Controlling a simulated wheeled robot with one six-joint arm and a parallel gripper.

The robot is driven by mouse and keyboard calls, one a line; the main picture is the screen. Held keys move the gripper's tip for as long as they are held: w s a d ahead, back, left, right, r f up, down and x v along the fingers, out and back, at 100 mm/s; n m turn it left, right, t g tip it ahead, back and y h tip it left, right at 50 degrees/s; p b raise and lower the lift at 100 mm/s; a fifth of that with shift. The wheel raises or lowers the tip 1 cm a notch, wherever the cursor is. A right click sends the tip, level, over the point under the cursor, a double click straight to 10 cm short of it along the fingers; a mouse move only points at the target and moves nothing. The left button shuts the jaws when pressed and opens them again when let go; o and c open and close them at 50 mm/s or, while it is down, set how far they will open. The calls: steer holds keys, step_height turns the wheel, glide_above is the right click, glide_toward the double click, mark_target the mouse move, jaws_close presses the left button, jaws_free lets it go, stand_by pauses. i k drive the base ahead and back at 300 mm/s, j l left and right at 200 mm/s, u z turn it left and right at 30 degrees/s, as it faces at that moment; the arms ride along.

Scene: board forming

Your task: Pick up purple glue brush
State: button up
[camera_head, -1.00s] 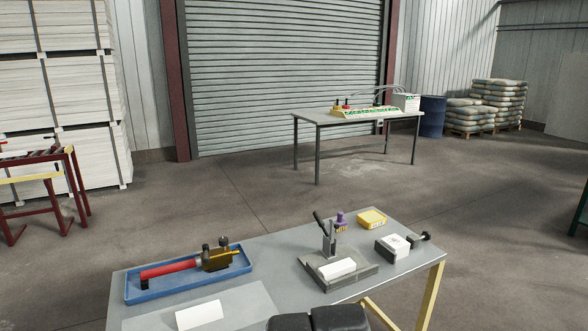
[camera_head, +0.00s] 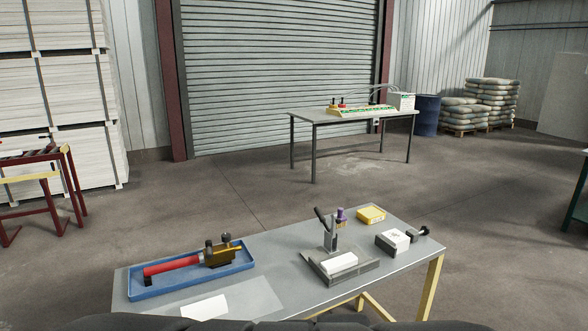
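The purple glue brush (camera_head: 341,214) is small and stands at the far edge of the near grey table (camera_head: 277,241). It is just behind and to the right of the upright dark lever of a grey fixture (camera_head: 362,279), which hides part of it. My gripper's fingers are not in view. Only dark rounded parts of my own body show along the bottom edge, well short of the brush.
A yellow box (camera_head: 371,214) lies right of the brush. A white block in a dark clamp (camera_head: 394,241) sits at the right edge. A blue tray (camera_head: 141,293) with a red-handled tool is at left. A white block (camera_head: 340,262) lies on the fixture.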

mark_target(340, 209)
steer(key=i+l+u, duration=0.3)
steer(key=i+l, duration=0.15)
steer(key=l, duration=0.2)
steer(key=i+l+u, duration=0.1)
steer(key=l, duration=0.25)
steer(key=i+l+u, duration=0.15)
steer(key=i+l, duration=0.15)
steer(key=i+l+u, duration=0.15)
steer(key=l, duration=0.3)
steer(key=i+l+u, duration=0.15)
steer(key=l, duration=0.25)
